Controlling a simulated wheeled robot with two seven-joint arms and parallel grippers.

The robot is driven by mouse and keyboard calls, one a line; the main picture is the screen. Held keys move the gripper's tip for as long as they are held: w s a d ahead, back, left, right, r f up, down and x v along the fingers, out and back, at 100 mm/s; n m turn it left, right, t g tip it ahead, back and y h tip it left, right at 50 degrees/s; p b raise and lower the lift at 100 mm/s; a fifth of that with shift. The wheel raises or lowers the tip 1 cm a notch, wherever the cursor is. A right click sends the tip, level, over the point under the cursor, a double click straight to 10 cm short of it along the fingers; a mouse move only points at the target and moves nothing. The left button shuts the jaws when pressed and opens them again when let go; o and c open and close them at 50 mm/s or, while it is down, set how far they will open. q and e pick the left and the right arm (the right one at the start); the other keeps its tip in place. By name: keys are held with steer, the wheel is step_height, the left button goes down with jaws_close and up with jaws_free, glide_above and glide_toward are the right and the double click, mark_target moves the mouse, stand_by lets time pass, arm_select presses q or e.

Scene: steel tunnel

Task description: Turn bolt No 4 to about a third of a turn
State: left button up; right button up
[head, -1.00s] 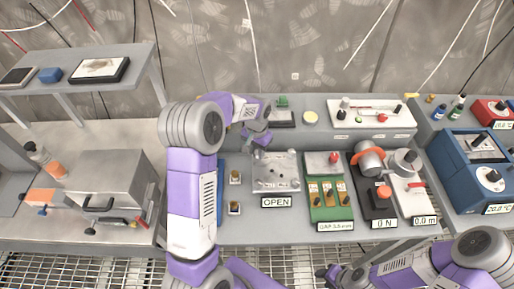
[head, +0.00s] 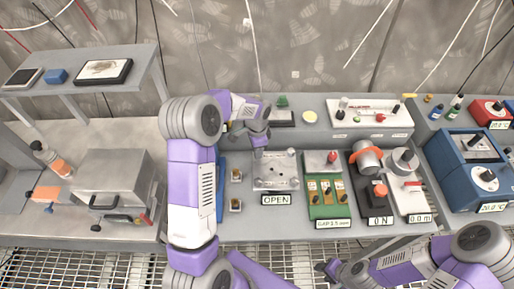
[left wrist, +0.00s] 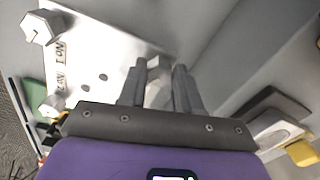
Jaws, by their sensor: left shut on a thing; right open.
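A pale metal plate (head: 268,184) with several bolts lies on the middle bench, behind an OPEN sign (head: 276,200). My left gripper (head: 260,153) is at the plate's back left corner. In the left wrist view its two fingers (left wrist: 158,85) are shut on a hex bolt (left wrist: 154,63), one finger on each side. The number of this bolt is not readable. Another hex bolt (left wrist: 40,27) stands at the upper left of that view, with small labels (left wrist: 61,52) near it. My right gripper (head: 328,269) is open and empty, low in the head view, away from the plate.
A green gauge block box (head: 328,199) and a black device with an orange ring (head: 368,153) stand right of the plate. Two small brass pieces (head: 236,175) lie to its left. A raised shelf with a white panel (head: 370,116) runs behind.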

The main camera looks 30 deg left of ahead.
stand_by(0.3)
arm_select(q)
steer(key=o, duration=1.1)
steer(key=shift+c, duration=0.2)
step_height(320, 180, up, 8)
steer(key=shift+f+p, duration=0.2)
steer(key=shift+p, duration=0.35)
